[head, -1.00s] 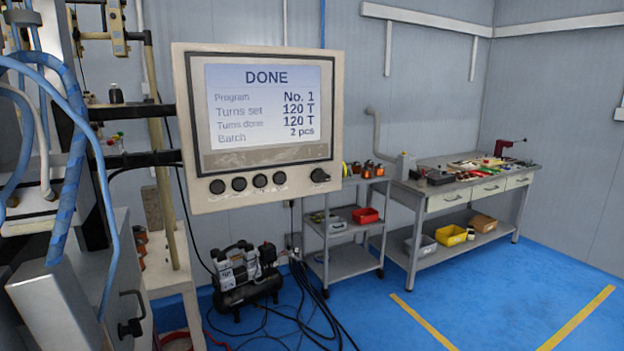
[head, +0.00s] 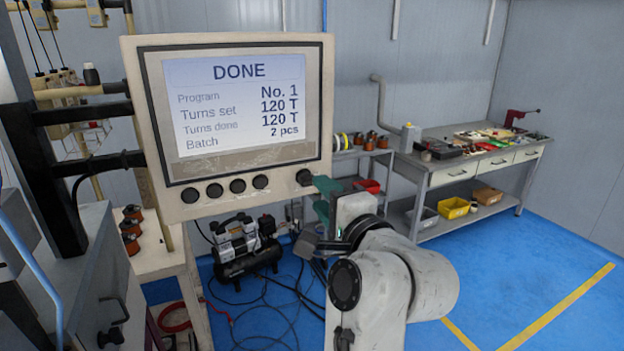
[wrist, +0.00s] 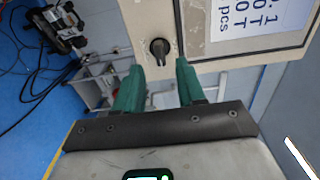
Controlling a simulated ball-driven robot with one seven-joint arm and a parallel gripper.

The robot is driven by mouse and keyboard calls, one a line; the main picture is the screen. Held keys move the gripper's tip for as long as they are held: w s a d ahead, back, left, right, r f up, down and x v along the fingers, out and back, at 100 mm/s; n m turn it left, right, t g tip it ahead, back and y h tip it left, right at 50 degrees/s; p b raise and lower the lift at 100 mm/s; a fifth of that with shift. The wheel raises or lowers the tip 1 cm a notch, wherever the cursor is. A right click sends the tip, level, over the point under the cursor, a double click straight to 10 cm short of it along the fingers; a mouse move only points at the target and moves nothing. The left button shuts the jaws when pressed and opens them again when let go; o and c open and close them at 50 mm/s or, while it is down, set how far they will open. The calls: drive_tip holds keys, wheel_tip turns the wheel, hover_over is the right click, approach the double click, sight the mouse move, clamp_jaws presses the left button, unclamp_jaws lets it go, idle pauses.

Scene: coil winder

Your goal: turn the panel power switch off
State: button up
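The panel power switch is a small black rotary knob (head: 304,178) at the lower right corner of the beige control panel (head: 228,208). Its screen is lit and reads DONE. In the wrist view the knob (wrist: 159,47) stands just ahead of my gripper (wrist: 159,66), roughly centred between the two green fingertips. The fingers are apart with nothing between them; a small gap to the knob seems to remain. In the head view my gripper (head: 321,196) is right beside the knob, partly hidden by my own wrist. The knob's setting is too small to read.
Several black round buttons (head: 238,186) line the panel's lower edge left of the knob. A compressor (head: 246,246) with cables is on the floor below. A grey cart (head: 352,155) and a workbench (head: 470,160) stand behind. Blue floor is open at right.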

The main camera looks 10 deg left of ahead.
sight(310, 184)
drive_tip(key=shift+p+x, duration=0.6)
drive_tip(key=shift+x, duration=2.15)
drive_tip(key=shift+c, duration=0.4)
clamp_jaws()
